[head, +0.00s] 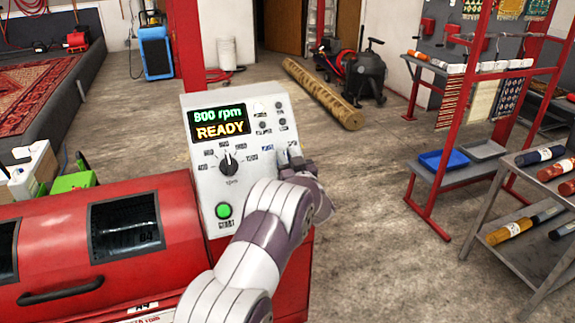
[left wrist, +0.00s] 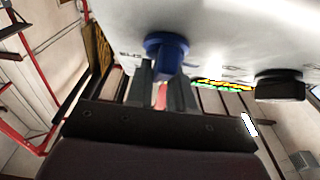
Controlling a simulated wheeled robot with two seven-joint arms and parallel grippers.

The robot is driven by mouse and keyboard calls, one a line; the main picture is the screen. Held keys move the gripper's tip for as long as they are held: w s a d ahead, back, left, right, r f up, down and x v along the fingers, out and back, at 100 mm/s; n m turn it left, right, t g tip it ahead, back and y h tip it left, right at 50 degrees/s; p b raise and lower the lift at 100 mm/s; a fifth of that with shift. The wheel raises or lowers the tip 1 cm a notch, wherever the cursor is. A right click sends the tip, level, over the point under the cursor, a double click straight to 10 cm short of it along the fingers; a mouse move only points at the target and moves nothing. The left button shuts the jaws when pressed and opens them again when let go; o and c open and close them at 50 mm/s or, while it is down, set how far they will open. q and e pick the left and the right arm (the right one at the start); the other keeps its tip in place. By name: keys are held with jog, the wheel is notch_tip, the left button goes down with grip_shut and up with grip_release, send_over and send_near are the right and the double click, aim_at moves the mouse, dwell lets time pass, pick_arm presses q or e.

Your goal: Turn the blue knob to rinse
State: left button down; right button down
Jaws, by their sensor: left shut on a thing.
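The blue knob (left wrist: 166,44) sits on the face of the light grey control panel (head: 200,129). In the left wrist view the two dark fingers of my left gripper (left wrist: 163,72) are at the knob, shut on it. In the head view my left gripper (head: 294,160) reaches the right part of the panel and hides the knob. Which mark the knob points to cannot be read. The panel display (head: 220,123) shows "800 rpm" and "READY".
A black rpm dial (head: 228,163) and a green start button (head: 223,211) are left of my gripper. The red machine (head: 170,210) fills the lower left. A red rack (head: 440,150) and a grey shelf (head: 490,235) stand at right, with open floor between.

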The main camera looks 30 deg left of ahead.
pick_arm(q)
jog(key=n+g, duration=0.1)
jog(key=f+n+g+y, duration=0.1)
jog(key=n, duration=0.1)
jog(key=shift+s+f+n+g+b, duration=0.15)
jog(key=shift+f+n+g+b, duration=0.15)
jog(key=shift+b, duration=0.05)
jog(key=shift+s+n+g+y, duration=0.1)
jog(key=shift+n+g+y, duration=0.6)
jog(key=shift+n+g, duration=1.25)
jog(key=shift+n, duration=0.55)
jog(key=c, duration=1.2)
grip_release()
jog(key=shift+o, duration=0.6)
jog(key=shift+r, duration=0.25)
